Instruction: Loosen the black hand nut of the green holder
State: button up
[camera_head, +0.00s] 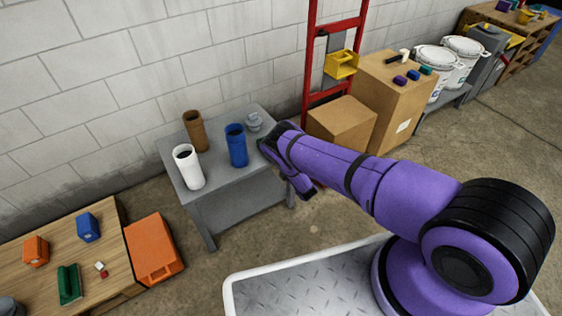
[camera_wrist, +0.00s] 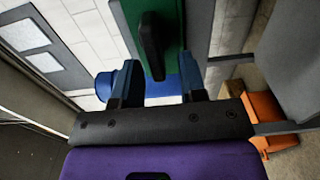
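In the wrist view, a green holder (camera_wrist: 173,28) stands upright just beyond my gripper. A black elongated hand nut (camera_wrist: 151,42) is on its front, and its lower end hangs down between the finger lines. My gripper (camera_wrist: 159,72) has its two blue fingers spread, one to each side of the nut, with a visible gap on both sides. Nothing is gripped. In the head view my gripper is at the right edge of the grey table (camera_head: 226,182); my purple arm hides most of the holder there, with only a little green showing.
On the grey table stand a white cup (camera_head: 189,170), a brown cup (camera_head: 195,131), a blue cup (camera_head: 236,147) and a small grey piece (camera_head: 253,122). A cardboard box (camera_head: 342,124) and red hand truck (camera_head: 310,60) are behind my arm. An orange crate (camera_head: 153,250) is lower left.

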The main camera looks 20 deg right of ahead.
jog(key=v, duration=0.9)
jog(key=shift+s, duration=0.25)
jog(key=shift+d, duration=0.1)
